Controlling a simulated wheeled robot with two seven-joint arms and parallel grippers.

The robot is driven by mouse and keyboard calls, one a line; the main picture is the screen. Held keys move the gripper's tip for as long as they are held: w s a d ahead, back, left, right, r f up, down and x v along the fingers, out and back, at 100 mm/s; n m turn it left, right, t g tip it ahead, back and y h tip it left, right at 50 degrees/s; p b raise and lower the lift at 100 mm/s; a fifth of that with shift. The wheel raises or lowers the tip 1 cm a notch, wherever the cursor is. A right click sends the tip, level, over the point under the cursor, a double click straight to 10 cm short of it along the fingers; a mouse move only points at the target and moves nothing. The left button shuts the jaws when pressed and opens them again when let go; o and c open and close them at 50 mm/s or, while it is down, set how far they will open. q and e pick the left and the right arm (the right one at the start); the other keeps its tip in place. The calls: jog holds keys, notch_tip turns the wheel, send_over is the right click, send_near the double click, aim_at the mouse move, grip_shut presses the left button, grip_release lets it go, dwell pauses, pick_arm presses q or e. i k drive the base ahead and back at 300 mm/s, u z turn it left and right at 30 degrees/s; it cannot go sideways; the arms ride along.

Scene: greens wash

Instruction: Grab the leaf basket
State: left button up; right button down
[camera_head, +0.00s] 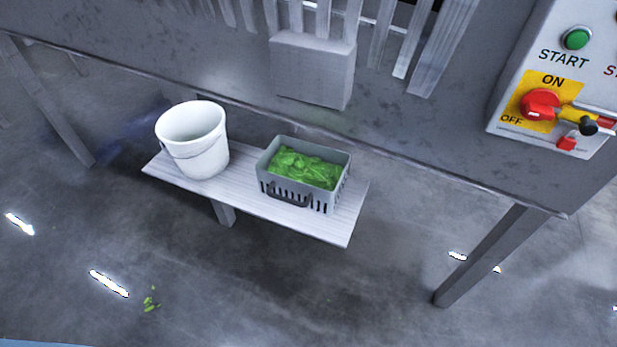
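The leaf basket (331,200) is a grey slotted crate filled with green leaves (304,168). It stands upright on a light, low shelf (335,229), right of the shelf's middle. A dark handle (288,199) is on its front side. Neither of my grippers shows in the head view.
A white bucket (203,155) stands on the shelf, left of the basket with a small gap. A grey metal machine (410,145) with legs (492,256) overhangs behind the shelf. A control panel (513,118) is at upper right. Leaf scraps (151,300) lie on the floor; the floor in front is otherwise clear.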

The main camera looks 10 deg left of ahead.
aim_at(298, 172)
jog(key=z, duration=1)
jog(key=i, duration=0.95)
jog(key=u, duration=2.35)
